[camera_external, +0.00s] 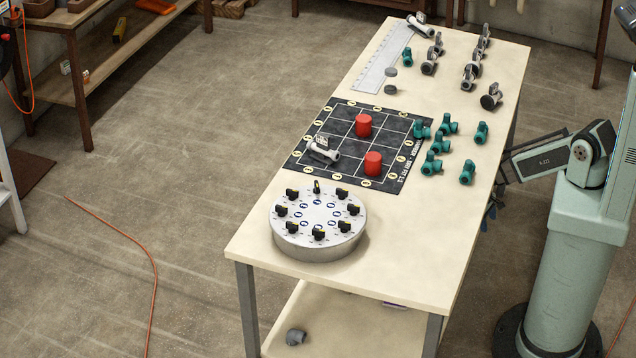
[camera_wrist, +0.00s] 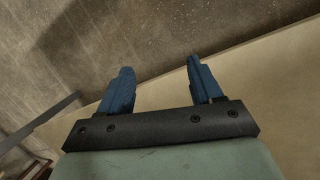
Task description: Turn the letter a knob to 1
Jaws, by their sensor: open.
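A round grey dial plate (camera_external: 318,245) stands on the near end of the table, with several black knobs with yellow marks in a ring around blue-and-white labels. The far knob (camera_external: 317,187) looks narrower than the others, as if turned differently. The letters and numbers are too small to read, so I cannot tell which knob is a. My gripper (camera_external: 489,218) is at the table's right edge, far from the knobs and partly hidden. In the wrist view its two blue fingers (camera_wrist: 160,66) are apart with nothing between them; no knob shows there.
A black grid mat (camera_external: 345,133) holds two red cylinders (camera_external: 373,164) and a pale pipe fitting (camera_external: 324,150). Several teal fittings (camera_external: 440,144) stand between mat and right edge. Grey valves (camera_external: 491,96) and a ruler (camera_external: 383,60) lie farther back. Table around the plate's right is clear.

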